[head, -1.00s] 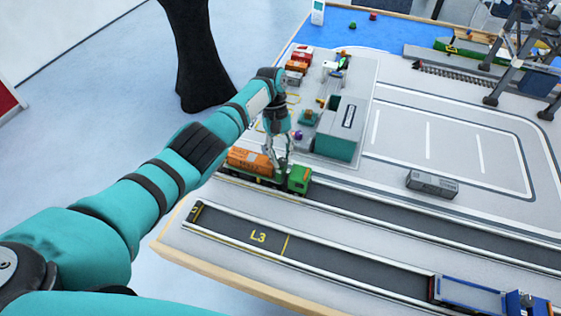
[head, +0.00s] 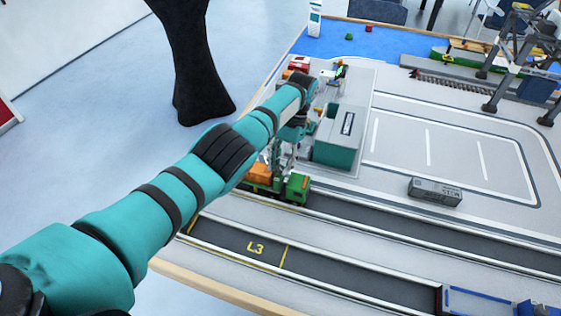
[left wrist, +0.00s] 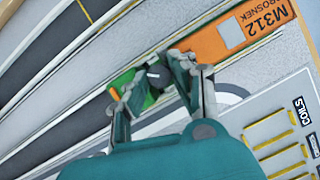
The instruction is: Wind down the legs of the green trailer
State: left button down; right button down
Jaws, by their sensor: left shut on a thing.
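The green trailer truck stands on the near lane at the left of the board. Its green cab (head: 298,187) is at the right end, and the orange container (head: 260,172) behind it is partly hidden by my left arm. The left wrist view shows the container (left wrist: 237,33) lettered M312. My left gripper (head: 280,166) reaches down between cab and container. In the left wrist view its fingers (left wrist: 150,78) are closed around a small dark knob-like thing (left wrist: 157,76) beside the green cab (left wrist: 126,82). The trailer's legs cannot be made out. My right gripper is not in view.
A teal-and-grey building (head: 336,142) stands just behind the truck. A grey container (head: 434,191) lies on the yard to the right. The L3 lane (head: 330,264) is in front, with a blue wagon (head: 485,303) at its right. Gantry legs stand at the far right.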

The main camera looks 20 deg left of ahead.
pick_arm(q)
jog(key=shift+s+d+r+m+y+p, duration=0.1)
jog(key=shift+m+y+p, duration=0.2)
jog(key=shift+m+p, duration=0.5)
jog(key=m+t+y+p, duration=0.1)
jog(key=m+p, duration=0.2)
jog(key=m+t+p, duration=0.1)
jog(key=m+p, duration=0.1)
jog(key=m, duration=0.1)
jog(key=shift+s+y+p, duration=0.2)
jog(key=shift+y+p, duration=0.2)
jog(key=shift+s+f+m+t+p, duration=0.1)
jog(key=shift+f+m+t+p, duration=0.1)
jog(key=shift+m+p, duration=0.45)
jog(key=shift+f+m+t+p, duration=0.1)
jog(key=shift+m+t+p, duration=0.1)
jog(key=shift+m+p, duration=0.45)
